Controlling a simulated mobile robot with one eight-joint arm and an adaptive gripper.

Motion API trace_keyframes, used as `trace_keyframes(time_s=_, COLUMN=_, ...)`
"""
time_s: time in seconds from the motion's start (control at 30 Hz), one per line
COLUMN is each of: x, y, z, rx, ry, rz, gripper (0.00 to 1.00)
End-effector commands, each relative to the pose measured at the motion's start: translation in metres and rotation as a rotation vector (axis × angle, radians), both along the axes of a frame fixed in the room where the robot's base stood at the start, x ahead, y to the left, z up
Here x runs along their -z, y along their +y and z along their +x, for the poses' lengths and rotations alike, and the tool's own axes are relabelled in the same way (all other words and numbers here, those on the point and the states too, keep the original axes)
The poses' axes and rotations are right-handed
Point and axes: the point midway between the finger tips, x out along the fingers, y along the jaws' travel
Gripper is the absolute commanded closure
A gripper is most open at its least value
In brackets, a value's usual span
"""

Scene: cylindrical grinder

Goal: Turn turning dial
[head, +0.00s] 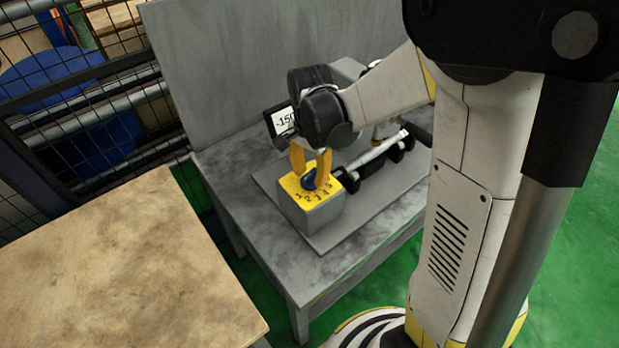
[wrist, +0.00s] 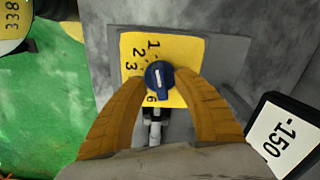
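The turning dial is a blue knob (head: 309,180) on the yellow numbered top (head: 297,187) of a grey box (head: 318,214) on the grey table. In the wrist view the blue dial (wrist: 159,76) has a white pointer line and sits on the yellow plate (wrist: 185,50), with 1, 2, 3 and 6 readable. My gripper (wrist: 162,84) has two orange fingers, one on each side of the dial and spread apart. In the head view my gripper (head: 311,168) is right over the dial. Whether the fingertips touch the knob I cannot tell.
A display reading -150 (head: 284,120) stands behind the box. A cylindrical workpiece assembly (head: 378,150) lies to the right of the box. A grey wall panel (head: 230,70) stands behind. A wooden table (head: 120,270) is at the left.

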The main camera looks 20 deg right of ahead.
Motion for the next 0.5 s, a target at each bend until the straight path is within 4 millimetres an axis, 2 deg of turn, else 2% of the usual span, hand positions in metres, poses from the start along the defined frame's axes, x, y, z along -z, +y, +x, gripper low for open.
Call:
trace_keyframes(time_s=0.1, x=0.0079, y=0.0000, z=-0.0002, rx=0.000, ry=0.000, rz=0.000, gripper=0.64)
trace_keyframes(time_s=0.37, x=0.0085, y=0.0000, z=-0.0001, rx=0.000, ry=0.000, rz=0.000, gripper=0.64)
trace_keyframes(time_s=0.4, x=0.0084, y=0.0000, z=-0.0001, rx=0.000, ry=0.000, rz=0.000, gripper=0.68)
trace_keyframes(time_s=0.47, x=0.0084, y=0.0000, z=-0.0001, rx=0.000, ry=0.000, rz=0.000, gripper=0.86)
trace_keyframes(time_s=0.5, x=0.0084, y=0.0000, z=-0.0001, rx=0.000, ry=0.000, rz=0.000, gripper=0.99)
